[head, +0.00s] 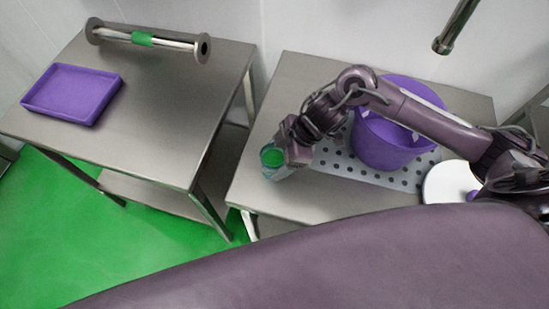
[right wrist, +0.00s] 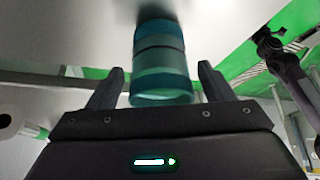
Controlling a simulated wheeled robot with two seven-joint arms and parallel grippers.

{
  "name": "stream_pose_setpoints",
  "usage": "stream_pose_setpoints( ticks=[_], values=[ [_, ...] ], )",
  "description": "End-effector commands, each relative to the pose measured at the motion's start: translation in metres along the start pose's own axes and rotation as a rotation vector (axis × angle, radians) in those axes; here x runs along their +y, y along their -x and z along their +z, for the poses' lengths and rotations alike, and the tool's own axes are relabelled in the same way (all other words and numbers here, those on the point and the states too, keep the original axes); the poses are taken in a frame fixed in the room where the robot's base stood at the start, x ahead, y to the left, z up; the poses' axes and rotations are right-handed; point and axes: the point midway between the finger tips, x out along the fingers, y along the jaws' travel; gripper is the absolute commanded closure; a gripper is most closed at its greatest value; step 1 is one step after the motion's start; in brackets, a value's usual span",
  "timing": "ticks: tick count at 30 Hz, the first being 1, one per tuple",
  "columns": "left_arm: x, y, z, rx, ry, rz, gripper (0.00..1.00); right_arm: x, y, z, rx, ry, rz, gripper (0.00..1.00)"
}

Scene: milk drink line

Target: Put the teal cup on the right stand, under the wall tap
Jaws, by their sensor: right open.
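The teal cup (head: 271,159) stands upright at the left front of the right stand (head: 287,200), its inside bright green. My right gripper (head: 283,158) is at the cup's right side. In the right wrist view the cup (right wrist: 161,62) is between the two spread fingers of the right gripper (right wrist: 158,85), with a gap on each side. The wall tap (head: 455,27) hangs at the upper right, above the back of the stand. A dark arm-like part at the right of the wrist view looks like my left arm; its gripper's state is unclear.
A purple bucket (head: 385,145) stands on the perforated plate (head: 330,157) of the right stand, partly behind my right arm. A white round thing (head: 446,181) lies to its right. The left table (head: 150,130) holds a purple tray (head: 72,93) and a roller-like bar (head: 145,39).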

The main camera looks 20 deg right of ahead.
Motion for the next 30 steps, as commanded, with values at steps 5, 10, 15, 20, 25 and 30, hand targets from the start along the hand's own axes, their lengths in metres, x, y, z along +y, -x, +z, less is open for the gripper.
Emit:
stream_pose_setpoints(
  ticks=[5, 10, 15, 20, 25, 30],
  values=[
    [0.000, -0.003, 0.000, 0.001, 0.000, 0.000, 0.64, 0.001, 0.041, 0.001, -0.004, 0.005, 0.006, 0.26],
    [0.000, -0.005, 0.000, 0.001, 0.000, 0.000, 0.64, 0.000, 0.074, 0.001, -0.004, 0.003, 0.004, 0.26],
    [0.000, -0.007, 0.000, 0.001, 0.000, -0.001, 0.64, 0.000, 0.094, 0.001, -0.003, 0.001, 0.001, 0.26],
    [0.000, -0.007, 0.000, 0.001, 0.000, 0.000, 0.64, 0.000, 0.101, 0.000, -0.002, 0.001, 0.001, 0.26],
    [0.000, -0.007, 0.000, 0.001, 0.000, 0.000, 0.64, 0.000, 0.101, 0.000, -0.001, 0.000, 0.001, 0.26],
    [0.000, -0.007, 0.001, 0.000, 0.000, 0.000, 0.64, 0.000, 0.101, 0.000, -0.001, 0.000, 0.000, 0.26]
  ],
)
